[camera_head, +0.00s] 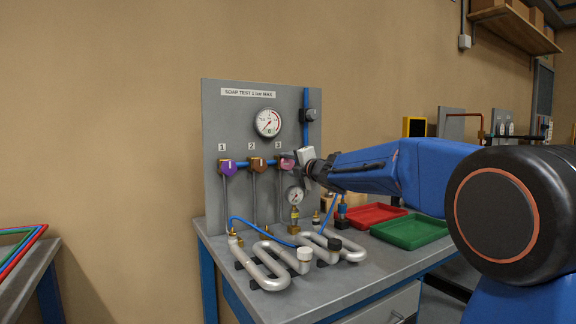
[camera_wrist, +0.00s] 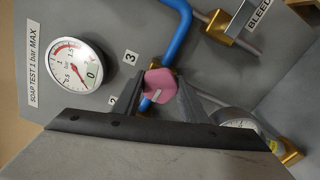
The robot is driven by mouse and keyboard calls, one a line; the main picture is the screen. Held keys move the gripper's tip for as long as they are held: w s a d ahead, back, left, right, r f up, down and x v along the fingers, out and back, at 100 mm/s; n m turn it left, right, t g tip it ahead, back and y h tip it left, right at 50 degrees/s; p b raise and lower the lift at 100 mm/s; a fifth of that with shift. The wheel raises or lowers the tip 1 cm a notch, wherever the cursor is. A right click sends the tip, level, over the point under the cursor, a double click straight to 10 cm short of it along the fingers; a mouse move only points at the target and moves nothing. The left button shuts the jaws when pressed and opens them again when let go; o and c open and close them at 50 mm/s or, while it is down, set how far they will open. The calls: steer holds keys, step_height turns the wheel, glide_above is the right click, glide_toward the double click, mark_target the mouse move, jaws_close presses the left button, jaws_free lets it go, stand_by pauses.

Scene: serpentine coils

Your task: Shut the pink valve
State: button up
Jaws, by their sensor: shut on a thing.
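The pink valve (camera_wrist: 160,86) is a round knob with a pale mark on its face, beside the label 3 on the grey panel. In the head view the pink valve (camera_head: 287,162) is partly covered by my gripper (camera_head: 300,162). In the wrist view my gripper (camera_wrist: 164,92) has one finger on each side of the knob, shut on it. The pale mark shows near the lower part of the knob in the wrist view. I cannot tell from it whether the valve is open or shut.
A purple valve (camera_head: 227,167) and a brown valve (camera_head: 258,166) sit left of it. A large gauge (camera_head: 268,123) is above, a small gauge (camera_head: 295,196) below. Grey coils (camera_head: 262,272) lie on the bench. Red (camera_head: 374,216) and green (camera_head: 410,232) trays stand right.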

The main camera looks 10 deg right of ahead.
steer(key=m, duration=0.4)
steer(key=shift+m, duration=0.3)
steer(key=m, duration=0.4)
steer(key=shift+f+m, duration=0.1)
steer(key=shift+m, duration=0.2)
steer(key=m, duration=0.4)
steer(key=shift+f+m, duration=0.1)
steer(key=shift+m, duration=2.2)
steer(key=o, duration=1.1)
steer(key=shift+c, duration=0.2)
steer(key=shift+s, duration=0.1)
